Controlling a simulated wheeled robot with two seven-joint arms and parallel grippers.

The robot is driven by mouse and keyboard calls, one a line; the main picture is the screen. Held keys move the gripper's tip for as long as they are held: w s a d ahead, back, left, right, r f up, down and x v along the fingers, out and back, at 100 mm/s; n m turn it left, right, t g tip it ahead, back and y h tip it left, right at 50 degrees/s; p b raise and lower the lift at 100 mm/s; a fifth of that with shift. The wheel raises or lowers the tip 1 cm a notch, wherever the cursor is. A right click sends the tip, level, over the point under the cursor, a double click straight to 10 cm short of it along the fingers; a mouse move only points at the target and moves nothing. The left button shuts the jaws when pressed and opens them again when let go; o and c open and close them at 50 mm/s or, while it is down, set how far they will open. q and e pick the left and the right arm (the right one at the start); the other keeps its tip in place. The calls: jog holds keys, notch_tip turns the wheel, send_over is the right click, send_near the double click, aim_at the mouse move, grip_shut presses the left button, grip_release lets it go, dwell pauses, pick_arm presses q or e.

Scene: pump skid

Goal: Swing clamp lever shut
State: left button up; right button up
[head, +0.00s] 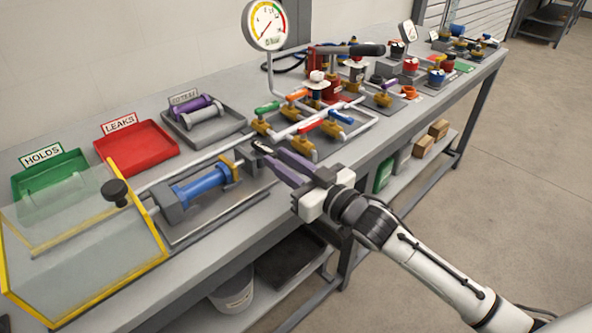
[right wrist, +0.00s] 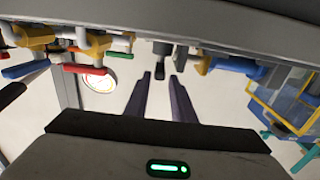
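The clamp lever (head: 262,147), a short dark handle with a black tip, stands at the right end of the fixture that holds a blue cylinder (head: 203,187). In the right wrist view the lever's black tip (right wrist: 160,75) lies just beyond and between my fingertips. My right gripper (head: 272,156) has two purple fingers spread apart. In the right wrist view the right gripper (right wrist: 161,78) shows a clear gap with nothing held in it. I cannot tell whether a finger touches the lever. My left gripper is not in view.
A clear guard with a yellow frame (head: 12,275) and black knob stands left of the fixture. Green (head: 20,187), red (head: 165,143) and grey (head: 234,121) trays lie behind. Pipes with coloured valve handles (head: 311,125) and a gauge (head: 264,25) crowd the right side.

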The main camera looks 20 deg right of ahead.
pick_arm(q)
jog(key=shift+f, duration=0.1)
pick_arm(e)
jog(key=v, duration=0.6)
jog(key=shift+s, duration=0.1)
